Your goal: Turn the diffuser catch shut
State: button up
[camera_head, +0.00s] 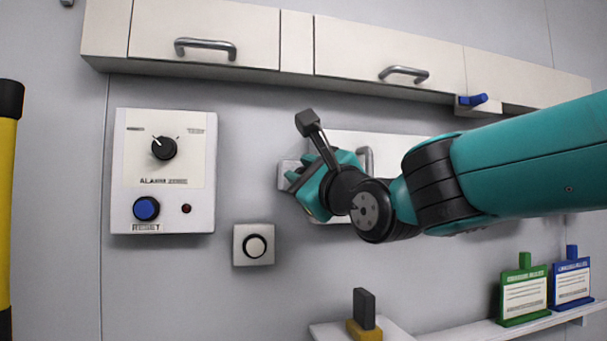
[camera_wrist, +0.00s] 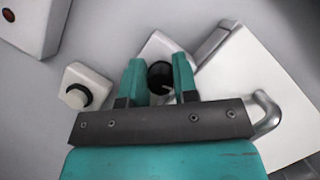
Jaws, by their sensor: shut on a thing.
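The catch is a dark round knob (camera_wrist: 160,76) on a pale block (camera_wrist: 160,48), beside the edge of a white panel (camera_wrist: 245,90) with a metal handle (camera_wrist: 268,112). My gripper (camera_wrist: 159,70) has one teal finger on each side of the knob and is shut on it. In the head view, my gripper (camera_head: 298,180) is at the pale block (camera_head: 284,172), left of the white panel (camera_head: 375,142). The arm hides the knob there and much of the panel. I cannot tell how far the catch is turned.
A control box (camera_head: 160,215) with a black dial and blue button hangs left. Cabinets (camera_head: 375,45) run above. A shelf (camera_head: 460,333) below holds green (camera_head: 523,293) and blue tags (camera_head: 571,282).

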jog(key=shift+f, duration=0.1)
jog(key=n+g+b, duration=0.1)
jog(key=n, duration=0.3)
jog(key=shift+f+g+y+b, duration=0.1)
jog(key=shift+g+y+b, duration=0.2)
jog(key=shift+g+b, duration=0.1)
jog(key=n+g, duration=0.1)
jog(key=n, duration=0.2)
jog(key=n+g, duration=0.1)
jog(key=n, duration=0.2)
jog(key=shift+h, duration=0.4)
jog(key=n+g+h, duration=0.1)
jog(key=n+h, duration=0.1)
jog(key=n, duration=0.3)
jog(key=shift+o, duration=0.2)
jog(key=shift+n+g+h+p, duration=0.3)
jog(key=shift+n+h, duration=0.1)
jog(key=shift+n, duration=0.4)
jog(key=shift+d, duration=0.1)
jog(key=shift+r, duration=0.35)
jog(key=o, duration=0.9)
jog(key=shift+w, duration=0.1)
jog(key=shift+f, duration=0.1)
